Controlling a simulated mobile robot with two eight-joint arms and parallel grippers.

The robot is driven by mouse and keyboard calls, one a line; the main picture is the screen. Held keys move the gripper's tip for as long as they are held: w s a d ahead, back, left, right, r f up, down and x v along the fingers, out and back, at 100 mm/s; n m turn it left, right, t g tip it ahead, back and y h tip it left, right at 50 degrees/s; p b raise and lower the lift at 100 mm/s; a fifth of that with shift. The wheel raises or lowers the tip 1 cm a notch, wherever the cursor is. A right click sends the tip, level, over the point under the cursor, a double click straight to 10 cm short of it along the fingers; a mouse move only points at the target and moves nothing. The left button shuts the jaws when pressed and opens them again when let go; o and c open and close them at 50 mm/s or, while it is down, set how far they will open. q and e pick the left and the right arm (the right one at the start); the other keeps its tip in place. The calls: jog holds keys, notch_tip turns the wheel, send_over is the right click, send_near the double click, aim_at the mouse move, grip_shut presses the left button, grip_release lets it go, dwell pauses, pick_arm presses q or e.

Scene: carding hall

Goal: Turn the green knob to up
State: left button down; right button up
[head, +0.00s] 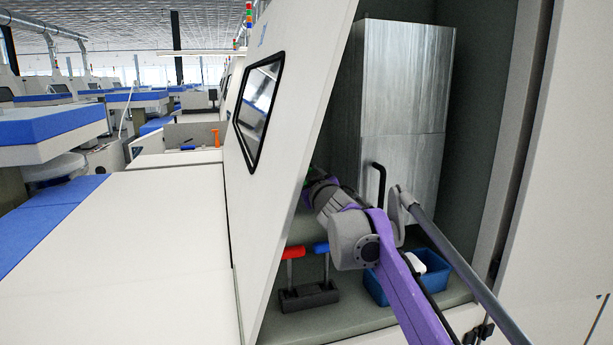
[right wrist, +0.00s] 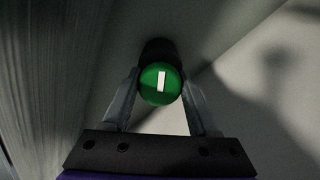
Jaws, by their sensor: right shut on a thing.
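The green knob (right wrist: 153,88) is round with a white bar on its face and sits at the end of a dark mount, centred in the right wrist view. The bar stands nearly upright in that picture. My right gripper (right wrist: 160,90) is shut on the knob, one finger on each side of it. In the head view my right arm reaches into the open cabinet from the lower right. There the gripper end is partly hidden by the slanted cabinet door. My left gripper is not in view.
The slanted white door (head: 290,120) with a dark window stands left of my arm. A metal box (head: 405,90) fills the cabinet's back. Below are red-handled (head: 293,252) and blue-handled (head: 321,248) tools in a black holder (head: 309,297), and a blue bin (head: 432,282).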

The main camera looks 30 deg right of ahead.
jog(key=n, duration=0.4)
jog(key=shift+r+n+p, duration=0.1)
jog(key=shift+n+p, duration=0.2)
jog(key=shift+p, duration=0.1)
jog(key=n, duration=0.3)
jog(key=shift+n+p, duration=0.4)
jog(key=n+p, duration=0.1)
jog(key=n, duration=0.9)
jog(key=shift+n, duration=0.4)
jog(key=n, duration=0.4)
jog(key=shift+n, duration=0.3)
jog(key=n, duration=0.4)
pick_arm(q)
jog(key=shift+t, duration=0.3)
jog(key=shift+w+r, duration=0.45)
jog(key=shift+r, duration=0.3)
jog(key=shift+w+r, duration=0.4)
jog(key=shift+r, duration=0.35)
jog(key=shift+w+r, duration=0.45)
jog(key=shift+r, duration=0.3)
pick_arm(e)
jog(key=shift+n, duration=1.9)
